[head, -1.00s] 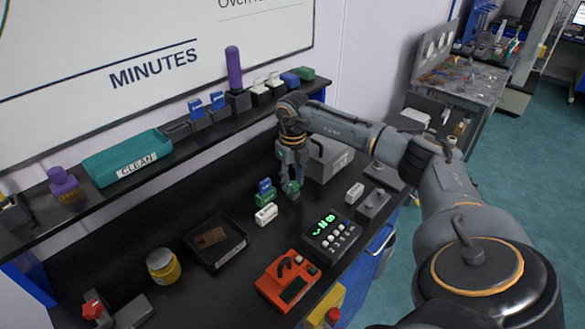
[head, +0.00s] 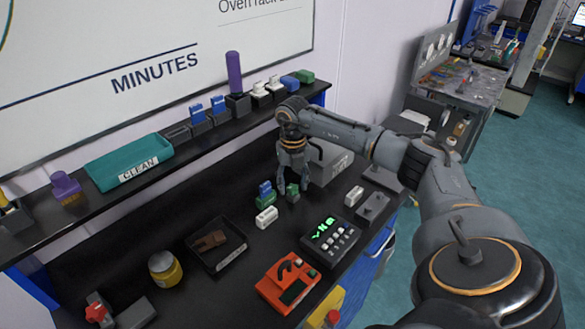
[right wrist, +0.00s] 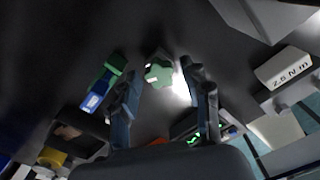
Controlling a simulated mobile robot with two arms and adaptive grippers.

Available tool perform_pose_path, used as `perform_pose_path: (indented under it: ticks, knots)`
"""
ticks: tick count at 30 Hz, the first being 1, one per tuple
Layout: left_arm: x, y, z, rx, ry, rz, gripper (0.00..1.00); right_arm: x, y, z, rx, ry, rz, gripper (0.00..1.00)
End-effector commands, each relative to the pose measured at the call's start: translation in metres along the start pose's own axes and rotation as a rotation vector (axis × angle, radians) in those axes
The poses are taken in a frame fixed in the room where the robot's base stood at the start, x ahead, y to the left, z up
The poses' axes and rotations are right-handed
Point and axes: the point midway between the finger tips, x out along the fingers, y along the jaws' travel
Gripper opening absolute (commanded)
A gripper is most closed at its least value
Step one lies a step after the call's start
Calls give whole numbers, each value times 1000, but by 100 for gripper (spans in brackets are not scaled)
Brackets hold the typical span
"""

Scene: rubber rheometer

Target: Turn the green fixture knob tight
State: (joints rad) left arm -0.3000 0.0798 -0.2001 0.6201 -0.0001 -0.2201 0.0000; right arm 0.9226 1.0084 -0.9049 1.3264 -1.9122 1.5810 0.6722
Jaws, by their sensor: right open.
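The green fixture knob (head: 293,191) stands on the black bench top, below my right gripper (head: 293,182). In the right wrist view the lobed green knob (right wrist: 158,73) lies between and beyond the two fingertips. My right gripper (right wrist: 161,76) is open, its fingers pointing down on either side of the knob, with gaps showing. I cannot tell exactly how far down the fingertips reach. My left gripper is not in view.
A green and blue piece (head: 265,194) stands close left of the knob, with a white block (head: 266,217) in front. A grey box (head: 332,163) is close behind on the right. A display keypad (head: 330,238) and a red device (head: 287,284) lie nearer the front edge.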

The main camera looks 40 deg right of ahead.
Motion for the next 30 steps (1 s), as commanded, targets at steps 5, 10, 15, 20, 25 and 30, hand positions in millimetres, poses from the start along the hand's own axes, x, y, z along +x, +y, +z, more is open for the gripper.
perform_pose_path:
  ticks: [5,10,15,20,25,30]
  knots:
    - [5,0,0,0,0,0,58,2,0,0,-106,-1,1,47]
    - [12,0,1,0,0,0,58,1,1,0,-325,-1,1,47]
    - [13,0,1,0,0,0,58,1,1,0,-424,0,0,47]
    - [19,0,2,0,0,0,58,1,1,0,-604,-2,0,47]
    - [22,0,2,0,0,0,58,1,1,0,-778,0,1,47]
    - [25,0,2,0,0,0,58,1,1,0,-884,0,0,47]
